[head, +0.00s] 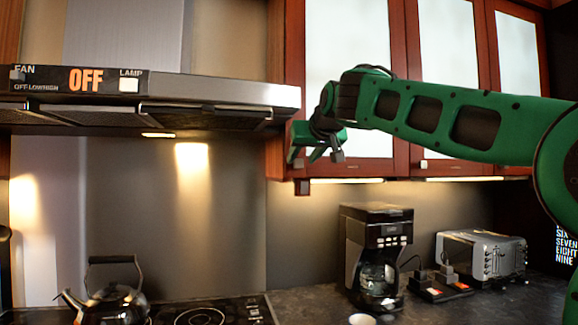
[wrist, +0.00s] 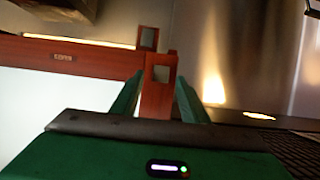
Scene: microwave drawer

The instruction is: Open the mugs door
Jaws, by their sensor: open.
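The mugs door (head: 347,60) is the leftmost red-framed, frosted cabinet door in the head view. In the wrist view its frame (wrist: 25,52) carries a small label that seems to read MUGS upside down. My gripper (head: 315,157) is open at the door's lower left corner. In the wrist view my gripper's green fingers (wrist: 157,98) stand apart on either side of a red wooden piece with a grey square face (wrist: 160,75), perhaps the door's handle. I cannot tell whether they touch it. My gripper hides part of that corner in the head view.
Two more frosted doors (head: 447,45) are to the right. The range hood (head: 220,92) is close on the left. Below are a coffee maker (head: 377,230), a toaster (head: 480,255) and a kettle (head: 115,300). Space between cabinets and counter is free.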

